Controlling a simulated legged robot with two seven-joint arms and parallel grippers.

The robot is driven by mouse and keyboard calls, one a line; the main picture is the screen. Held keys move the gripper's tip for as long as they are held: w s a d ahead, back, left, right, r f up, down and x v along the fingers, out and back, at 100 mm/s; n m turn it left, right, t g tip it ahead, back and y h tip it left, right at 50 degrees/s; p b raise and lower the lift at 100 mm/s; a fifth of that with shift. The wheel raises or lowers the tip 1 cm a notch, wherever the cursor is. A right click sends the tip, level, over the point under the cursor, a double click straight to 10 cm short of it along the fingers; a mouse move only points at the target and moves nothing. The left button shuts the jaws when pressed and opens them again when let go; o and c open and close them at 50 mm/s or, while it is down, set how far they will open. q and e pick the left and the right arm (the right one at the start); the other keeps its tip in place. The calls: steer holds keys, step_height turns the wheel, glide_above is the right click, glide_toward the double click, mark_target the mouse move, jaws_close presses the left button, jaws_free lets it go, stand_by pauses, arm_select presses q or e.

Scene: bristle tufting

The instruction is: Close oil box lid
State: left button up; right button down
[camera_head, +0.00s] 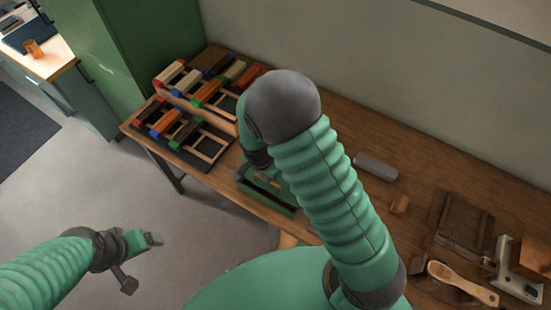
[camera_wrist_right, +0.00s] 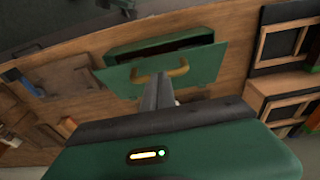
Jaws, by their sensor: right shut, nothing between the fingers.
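The green oil box (camera_head: 284,207) stands near the front edge of the wooden table, partly hidden by my right arm in the head view. In the right wrist view, the box (camera_wrist_right: 122,56) shows a dark gap beside its green lid (camera_wrist_right: 205,63), which sits ajar and skewed to the box. A brass handle (camera_wrist_right: 180,70) is on the lid. My right gripper (camera_wrist_right: 159,80) is shut and empty, its fingertips at the handle; contact is unclear. My left gripper (camera_head: 143,262) is open and empty over the floor, left of the table.
Racks with coloured blocks (camera_head: 205,90) stand left of the box. A wall runs behind the table.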

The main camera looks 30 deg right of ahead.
mark_target(265, 189)
steer(key=shift+s+a+f, duration=0.25)
steer(key=shift+a+f, duration=0.05)
steer(key=shift+f, duration=0.25)
steer(key=shift+s+a+f+b, duration=0.2)
steer(key=shift+s+f+b, duration=0.1)
steer(key=shift+f, duration=0.3)
steer(key=shift+s+a+f+b, duration=0.2)
steer(key=shift+f+b, duration=0.05)
steer(key=shift+f, duration=0.35)
steer(key=shift+s+a+f, duration=0.2)
steer(key=shift+a+f, duration=0.2)
steer(key=shift+a, duration=0.25)
steer(key=shift+d, duration=0.15)
